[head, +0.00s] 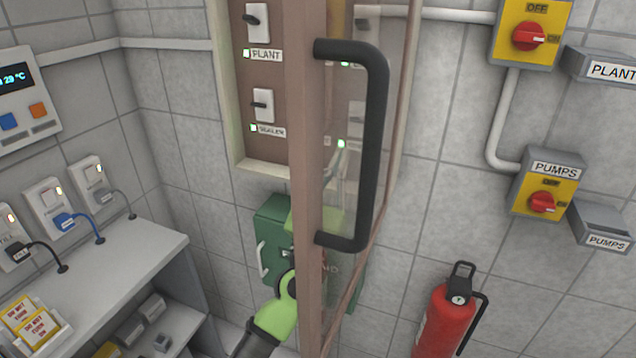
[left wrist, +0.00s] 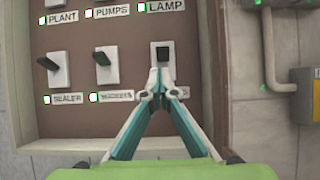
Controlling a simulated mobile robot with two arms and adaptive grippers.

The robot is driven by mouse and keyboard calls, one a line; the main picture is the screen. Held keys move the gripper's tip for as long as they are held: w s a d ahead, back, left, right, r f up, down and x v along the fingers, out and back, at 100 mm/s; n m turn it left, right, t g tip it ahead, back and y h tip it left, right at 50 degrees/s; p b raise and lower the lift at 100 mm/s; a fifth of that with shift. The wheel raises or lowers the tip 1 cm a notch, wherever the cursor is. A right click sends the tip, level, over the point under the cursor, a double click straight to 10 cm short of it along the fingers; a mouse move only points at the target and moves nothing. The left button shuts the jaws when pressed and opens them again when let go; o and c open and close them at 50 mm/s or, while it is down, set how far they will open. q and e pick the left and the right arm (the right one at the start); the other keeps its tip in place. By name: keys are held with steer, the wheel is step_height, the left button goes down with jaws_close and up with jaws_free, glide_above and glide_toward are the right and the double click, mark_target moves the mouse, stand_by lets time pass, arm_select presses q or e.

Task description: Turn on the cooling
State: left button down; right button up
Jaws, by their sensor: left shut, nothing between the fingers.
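That switch's label is mostly hidden by the fingers. The other lower switches are the sealer switch (left wrist: 52,68) and a middle one (left wrist: 105,66). In the head view the left gripper (head: 338,158) shows dimly through the glass. A wall unit (head: 22,98) reading about 23 °C has blue and orange buttons. No label reading cooling is legible.
The panel's glass door (head: 311,200) stands open toward me, with a black handle (head: 375,140). A green first-aid-like box (head: 268,240) hangs below. Red rotary switches (head: 529,36) are on the right wall, above a fire extinguisher (head: 445,322). Plugged sockets (head: 50,205) line the left.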

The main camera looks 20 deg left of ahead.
arm_select(q)
steer(key=s+r, duration=0.2)
steer(key=s, duration=0.6)
steer(key=shift+d, duration=0.15)
arm_select(e)
steer(key=shift+w+d+r, duration=0.3)
steer(key=shift+w+r, duration=0.1)
arm_select(q)
steer(key=shift+w, duration=0.1)
